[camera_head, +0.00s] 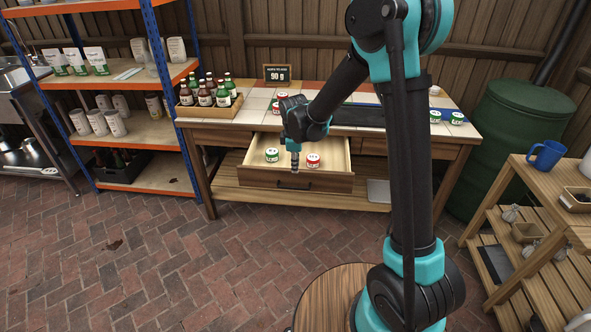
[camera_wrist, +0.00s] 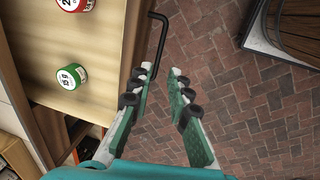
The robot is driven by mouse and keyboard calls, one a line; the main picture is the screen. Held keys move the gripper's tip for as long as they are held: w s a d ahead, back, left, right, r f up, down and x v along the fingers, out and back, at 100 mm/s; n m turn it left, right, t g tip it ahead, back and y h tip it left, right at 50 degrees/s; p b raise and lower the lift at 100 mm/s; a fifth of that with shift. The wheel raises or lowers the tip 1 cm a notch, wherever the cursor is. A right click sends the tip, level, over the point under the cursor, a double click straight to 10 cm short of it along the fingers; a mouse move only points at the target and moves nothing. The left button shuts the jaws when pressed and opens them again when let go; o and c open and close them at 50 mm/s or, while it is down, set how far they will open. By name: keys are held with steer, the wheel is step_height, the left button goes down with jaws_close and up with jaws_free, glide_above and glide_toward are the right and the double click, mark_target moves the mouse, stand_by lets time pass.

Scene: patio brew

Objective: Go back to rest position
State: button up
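My gripper (camera_head: 294,168) hangs fingers-down at the front of the open drawer (camera_head: 338,154) under the tiled table. In the wrist view my gripper (camera_wrist: 163,73) is open, with a narrow gap and bare brick floor showing between its fingers. The drawer's black handle (camera_wrist: 157,42) is just beyond the left fingertip; I cannot tell whether they touch. In the drawer are a green tin (camera_head: 272,155) and a red tin (camera_head: 313,160). The wrist view also shows the green tin (camera_wrist: 71,76) and red tin (camera_wrist: 75,5), both left of the fingers.
The tabletop (camera_head: 258,104) holds a bottle crate (camera_head: 198,110), a "90 g" sign (camera_head: 277,73) and several tins. A shelf rack (camera_head: 150,133) stands left; a green barrel (camera_head: 513,130) and wooden cart (camera_head: 535,178) stand right. Brick floor in front is clear.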

stand_by(0.4)
steer(key=s+d+r+m+t, duration=0.1)
steer(key=s+d+r+m, duration=0.1)
steer(key=s+d+m, duration=0.5)
steer(key=s+d+r+m, duration=0.2)
steer(key=s+d+r, duration=0.15)
steer(key=d, duration=0.65)
steer(key=s+d+f+m, duration=0.1)
steer(key=s+d+m, duration=0.3)
steer(key=s, duration=0.3)
steer(key=s+d+f+m+t, duration=0.1)
steer(key=s+d+f+m, duration=0.1)
steer(key=s+d+m, duration=0.2)
steer(key=s, duration=0.3)
steer(key=shift+d+m, duration=0.15)
steer(key=shift+m, duration=0.25)
stand_by(1.8)
